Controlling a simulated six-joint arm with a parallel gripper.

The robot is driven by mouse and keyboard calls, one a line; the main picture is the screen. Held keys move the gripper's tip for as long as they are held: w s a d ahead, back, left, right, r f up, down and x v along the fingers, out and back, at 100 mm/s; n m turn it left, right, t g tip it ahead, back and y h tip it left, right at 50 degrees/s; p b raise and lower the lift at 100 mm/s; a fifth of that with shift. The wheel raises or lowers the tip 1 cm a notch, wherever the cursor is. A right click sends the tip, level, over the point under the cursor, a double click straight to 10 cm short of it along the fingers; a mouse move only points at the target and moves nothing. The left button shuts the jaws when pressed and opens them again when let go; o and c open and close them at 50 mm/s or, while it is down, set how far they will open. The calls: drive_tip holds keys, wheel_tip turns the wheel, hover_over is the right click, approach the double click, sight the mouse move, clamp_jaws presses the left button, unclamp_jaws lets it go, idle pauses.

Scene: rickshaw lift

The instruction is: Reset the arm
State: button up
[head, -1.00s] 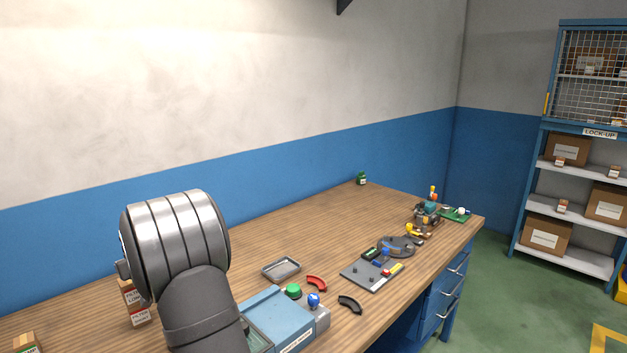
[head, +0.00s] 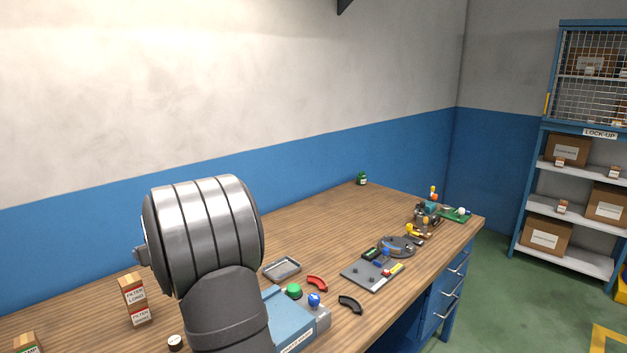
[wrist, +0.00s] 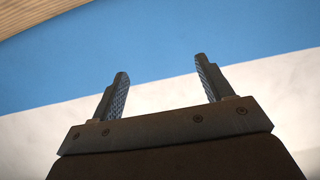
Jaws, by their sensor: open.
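In the wrist view my gripper (wrist: 161,86) is open and empty, its two dark ridged fingers wide apart. Behind it are the blue and white wall and a strip of wooden bench at the top left. In the head view my arm stands over the near part of the wooden bench (head: 310,240) and hides part of a blue box (head: 296,322). The gripper itself does not show in the head view.
Filter boxes (head: 137,300) and a small black-sided item (head: 175,343) stand left of my arm. A grey tray (head: 282,269), red curved piece (head: 317,284), black curved piece (head: 349,304) and grey plate (head: 371,275) lie to the right. The bench's back middle is clear.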

drive_tip(key=s+a+f, duration=0.4)
drive_tip(key=a, duration=0.2)
idle(0.7)
drive_tip(key=shift+s, duration=0.1)
